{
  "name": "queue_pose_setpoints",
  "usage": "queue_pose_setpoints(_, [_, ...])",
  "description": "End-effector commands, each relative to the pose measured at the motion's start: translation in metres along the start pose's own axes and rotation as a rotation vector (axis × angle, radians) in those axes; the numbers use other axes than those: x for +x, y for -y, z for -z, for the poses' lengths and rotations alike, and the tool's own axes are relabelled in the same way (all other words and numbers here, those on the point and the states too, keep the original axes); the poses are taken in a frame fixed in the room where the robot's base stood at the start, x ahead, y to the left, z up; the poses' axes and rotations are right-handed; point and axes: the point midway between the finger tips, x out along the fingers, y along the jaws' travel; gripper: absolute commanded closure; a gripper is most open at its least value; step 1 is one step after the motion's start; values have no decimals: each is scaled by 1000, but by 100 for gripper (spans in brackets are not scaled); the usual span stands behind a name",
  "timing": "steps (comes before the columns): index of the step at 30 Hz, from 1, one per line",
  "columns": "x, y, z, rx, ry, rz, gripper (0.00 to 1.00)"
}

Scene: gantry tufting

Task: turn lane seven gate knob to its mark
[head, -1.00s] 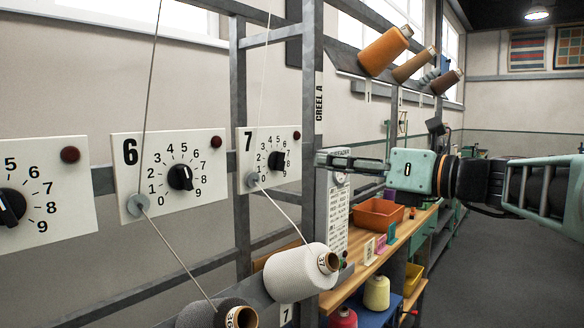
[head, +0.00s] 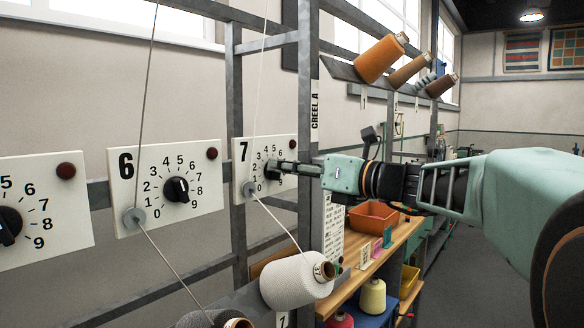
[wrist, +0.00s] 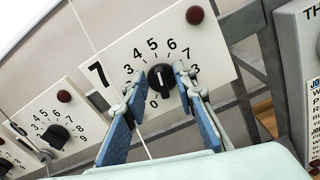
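The lane seven panel (head: 246,185) is white with a large 7 and a ring of numbers. Its black knob (wrist: 161,78) sits at the middle of the dial in the wrist view, with a short pale pointer line whose exact number I cannot tell. In the head view the knob is mostly hidden by my fingers. My gripper (head: 278,168) is in front of the panel at the knob. In the wrist view my gripper (wrist: 160,80) is open, with one blue-backed finger on each side of the knob. The right finger is very near it; contact is unclear.
The lane six panel (head: 140,212) and its knob (head: 176,190) are to the left. A thread runs down past lane seven's dial to a white cone (head: 296,281) below. A red button (wrist: 194,15) is at the panel's upper corner. Steel creel posts (head: 304,120) stand close on the right.

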Motion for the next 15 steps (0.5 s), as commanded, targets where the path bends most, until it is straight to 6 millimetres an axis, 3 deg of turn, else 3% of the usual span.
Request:
queue_pose_setpoints(1, [0, 0, 0, 0, 0, 0, 75])
queue_pose_setpoints(8, [0, 0, 0, 1, 0, 0, 100])
queue_pose_setpoints(15, [0, 0, 0, -1, 0, 0, 100])
